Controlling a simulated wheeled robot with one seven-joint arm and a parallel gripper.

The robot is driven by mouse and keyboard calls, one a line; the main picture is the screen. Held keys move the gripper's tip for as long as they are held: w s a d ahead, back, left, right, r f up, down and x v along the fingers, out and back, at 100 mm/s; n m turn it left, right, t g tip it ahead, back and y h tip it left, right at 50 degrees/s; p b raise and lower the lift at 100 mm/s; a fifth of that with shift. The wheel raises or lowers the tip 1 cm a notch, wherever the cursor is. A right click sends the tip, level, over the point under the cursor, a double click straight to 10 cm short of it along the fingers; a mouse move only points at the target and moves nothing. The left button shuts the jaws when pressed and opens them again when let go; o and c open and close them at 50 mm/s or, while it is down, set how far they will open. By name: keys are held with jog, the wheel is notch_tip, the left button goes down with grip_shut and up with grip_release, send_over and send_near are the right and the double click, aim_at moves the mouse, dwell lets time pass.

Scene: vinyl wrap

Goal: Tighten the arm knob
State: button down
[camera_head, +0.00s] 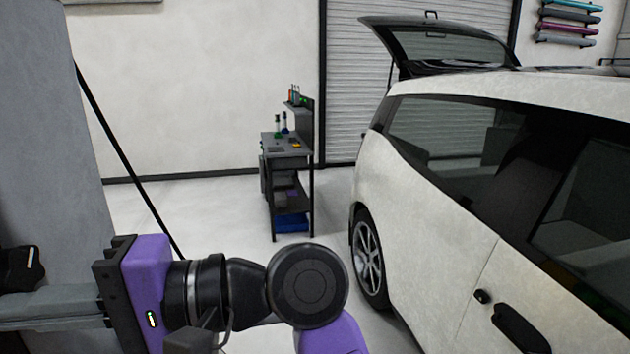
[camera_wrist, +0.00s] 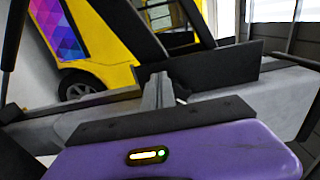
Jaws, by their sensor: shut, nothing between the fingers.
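I cannot pick out the arm knob with certainty in either view. A dark object (camera_head: 20,270) at the left edge of the head view, just above a grey bar (camera_head: 50,308), is cut off and too dark to identify. My gripper (camera_wrist: 158,80) shows in the wrist view as short grey fingers drawn together above its purple body, with nothing visible between them. In the head view, its purple housing with a small light is at the lower left and faces left. Its fingertips are not clear there.
A white car (camera_head: 440,190) with its tailgate raised stands at the right. A tool cart (camera_head: 287,150) is at the back wall. A tall grey panel (camera_head: 45,130) and black strut (camera_head: 130,165) are on the left. A yellow vehicle (camera_wrist: 100,40) shows in the wrist view.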

aim_at(12, 280)
jog(key=shift+w+r, duration=0.1)
jog(key=shift+r, duration=0.05)
dwell(0.5)
jog(key=shift+r+p, duration=1)
jog(key=shift+p, duration=1.3)
jog(key=shift+r+p, duration=0.55)
jog(key=shift+p, duration=0.5)
jog(key=shift+r+p, duration=0.1)
jog(key=shift+p, duration=0.2)
jog(key=shift+s+d, duration=0.1)
jog(key=shift+s, duration=0.2)
jog(key=shift+p+v, duration=0.7)
jog(key=shift+v, duration=2.25)
